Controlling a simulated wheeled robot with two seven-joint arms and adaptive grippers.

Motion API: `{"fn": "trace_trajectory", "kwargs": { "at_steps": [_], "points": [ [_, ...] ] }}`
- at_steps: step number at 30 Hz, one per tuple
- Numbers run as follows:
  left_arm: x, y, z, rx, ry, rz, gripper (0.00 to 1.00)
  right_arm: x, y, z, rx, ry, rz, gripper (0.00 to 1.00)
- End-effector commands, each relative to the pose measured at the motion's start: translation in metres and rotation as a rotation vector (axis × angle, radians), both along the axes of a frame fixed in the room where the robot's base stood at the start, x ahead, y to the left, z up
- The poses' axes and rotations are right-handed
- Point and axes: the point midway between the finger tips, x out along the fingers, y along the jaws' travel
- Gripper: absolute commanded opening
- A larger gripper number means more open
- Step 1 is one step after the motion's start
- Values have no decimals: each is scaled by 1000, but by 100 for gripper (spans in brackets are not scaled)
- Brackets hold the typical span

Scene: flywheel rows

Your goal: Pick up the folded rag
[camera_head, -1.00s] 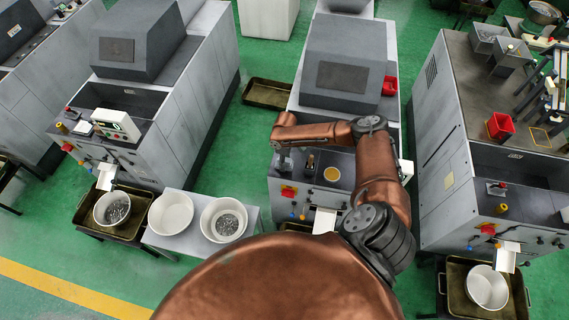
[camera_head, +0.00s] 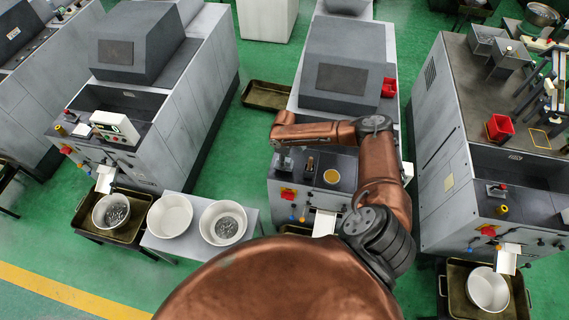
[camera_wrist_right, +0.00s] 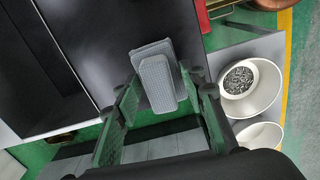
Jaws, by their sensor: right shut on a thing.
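The folded rag (camera_wrist_right: 156,80) is a grey, ribbed, block-like pad in the right wrist view. My right gripper (camera_wrist_right: 162,88) has its green-tinted fingers on either side of the rag and is shut on it. The dark machine top (camera_wrist_right: 90,40) lies behind the rag; I cannot tell whether the rag touches it. My left gripper is not in view.
White bowls with metal parts (camera_head: 223,222) stand on a low table at left. A red bin (camera_head: 389,87) is beside the machine's hood. Green floor lies between the machines.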

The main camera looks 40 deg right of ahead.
Motion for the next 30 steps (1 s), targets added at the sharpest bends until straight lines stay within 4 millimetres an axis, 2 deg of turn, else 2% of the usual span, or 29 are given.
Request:
{"fn": "trace_trajectory", "kwargs": {
  "at_steps": [2,12,21,30],
  "points": [
    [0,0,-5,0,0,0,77,-1,1,13,0,-2,3,9],
    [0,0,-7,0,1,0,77,-41,42,74,1,0,6,9],
    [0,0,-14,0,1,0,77,-80,83,98,1,-1,3,9],
    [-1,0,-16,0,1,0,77,-95,100,109,1,-1,1,9]
  ]
}}
